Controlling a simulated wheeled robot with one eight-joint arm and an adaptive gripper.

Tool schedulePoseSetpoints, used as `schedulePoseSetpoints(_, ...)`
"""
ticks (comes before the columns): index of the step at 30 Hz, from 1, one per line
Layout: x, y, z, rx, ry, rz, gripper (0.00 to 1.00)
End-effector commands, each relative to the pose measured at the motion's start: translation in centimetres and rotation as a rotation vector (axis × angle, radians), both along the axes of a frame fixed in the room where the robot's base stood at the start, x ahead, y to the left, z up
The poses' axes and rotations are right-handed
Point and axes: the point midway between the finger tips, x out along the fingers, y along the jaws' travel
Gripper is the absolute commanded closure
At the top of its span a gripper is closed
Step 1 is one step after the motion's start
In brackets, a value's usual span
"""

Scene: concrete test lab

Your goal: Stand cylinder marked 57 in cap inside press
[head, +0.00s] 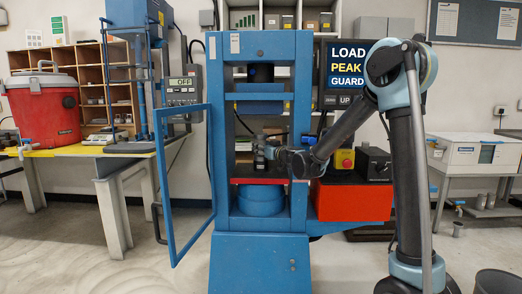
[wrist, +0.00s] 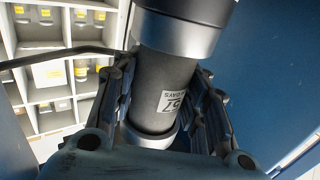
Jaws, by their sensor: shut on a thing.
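The grey cylinder (wrist: 158,75) fills the middle of the wrist view. Its white label (wrist: 174,102) is upside down in the picture and seems to show 57. My gripper (wrist: 165,110) has its jaws on both sides of the cylinder, shut on it. A wide metal ring (wrist: 180,35), perhaps the cap, surrounds the cylinder's upper end in the picture; whether they touch is unclear. Another metal ring (wrist: 150,137) is at its lower end. In the head view, my gripper (head: 268,151) is inside the blue press (head: 220,120), above its red-edged shelf (head: 258,181); the cylinder is small there.
The press's framed door (head: 163,190) stands open to the left. A table (head: 90,151) with a red cooler (head: 43,108) stands left. Floor in front is mostly clear.

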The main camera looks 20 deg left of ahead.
Motion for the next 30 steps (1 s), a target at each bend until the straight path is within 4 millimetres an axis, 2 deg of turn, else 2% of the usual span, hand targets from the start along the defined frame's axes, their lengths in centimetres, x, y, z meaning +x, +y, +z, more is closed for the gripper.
schedulePoseSetpoints(11,0.01,0.0,-0.18,0.0,0.0,0.0,1.0)
schedulePoseSetpoints(12,0.01,0.0,-0.17,0.0,0.0,0.0,0.54)
schedulePoseSetpoints(15,0.01,-0.01,-0.18,0.0,0.0,0.0,0.36)
schedulePoseSetpoints(30,-0.44,-0.6,-0.2,0.0,0.0,-0.001,0.36)
